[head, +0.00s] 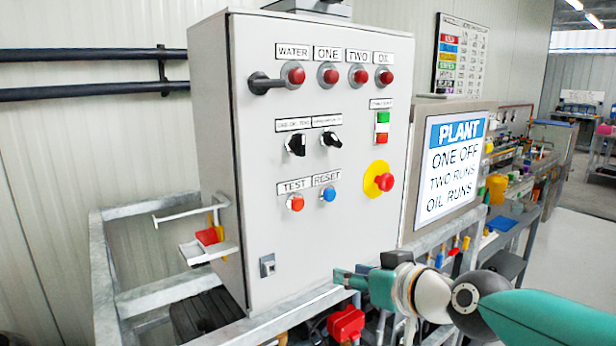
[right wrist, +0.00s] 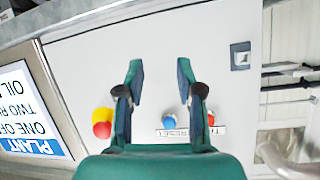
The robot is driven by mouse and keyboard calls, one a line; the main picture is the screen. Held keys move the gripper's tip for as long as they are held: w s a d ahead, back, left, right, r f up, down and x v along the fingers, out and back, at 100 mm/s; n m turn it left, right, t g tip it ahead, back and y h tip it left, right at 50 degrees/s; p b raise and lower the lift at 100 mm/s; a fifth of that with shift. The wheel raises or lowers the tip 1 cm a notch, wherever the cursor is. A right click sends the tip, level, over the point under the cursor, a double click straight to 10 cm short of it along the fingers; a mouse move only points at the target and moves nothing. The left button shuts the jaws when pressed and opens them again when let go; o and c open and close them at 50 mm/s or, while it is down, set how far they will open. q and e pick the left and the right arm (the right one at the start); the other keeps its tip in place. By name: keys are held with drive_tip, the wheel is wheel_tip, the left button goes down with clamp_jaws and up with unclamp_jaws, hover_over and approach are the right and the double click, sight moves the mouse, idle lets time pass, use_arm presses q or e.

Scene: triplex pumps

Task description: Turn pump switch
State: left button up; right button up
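A light grey control cabinet (head: 255,190) stands upright in the head view. Its top row has red round heads in grey rings, labelled WATER (head: 293,75), ONE (head: 328,75), TWO (head: 359,75) and OIL (head: 384,76). My right gripper (head: 345,279) is low in front of the cabinet's lower right edge. In the right wrist view it (right wrist: 160,78) is open and empty, facing the panel. My left gripper is not in view.
The panel also has an orange-red TEST button (head: 295,203), a blue RESET button (head: 328,194), a red knob on yellow (head: 384,182) and a green-red switch (head: 382,121). A PLANT sign (head: 450,165) reads "ONE OFF, TWO RUNS, OIL RUNS". Metal rails (head: 160,293) run below.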

drive_tip(key=s+r+n+t+y, duration=0.15)
drive_tip(key=s+r, duration=0.25)
drive_tip(key=r, duration=0.6)
drive_tip(key=n+t+y, duration=0.2)
drive_tip(key=y, duration=0.1)
approach(304, 138)
drive_tip(key=shift+m+g+h, duration=0.25)
drive_tip(key=p+x, duration=0.1)
drive_tip(key=x, duration=0.2)
drive_tip(key=p+x, duration=0.1)
drive_tip(key=x, duration=0.1)
drive_tip(key=p+x, duration=0.1)
drive_tip(key=x, duration=0.2)
drive_tip(key=shift+w+a+r, duration=0.25)
drive_tip(key=shift+r, duration=0.05)
clamp_jaws()
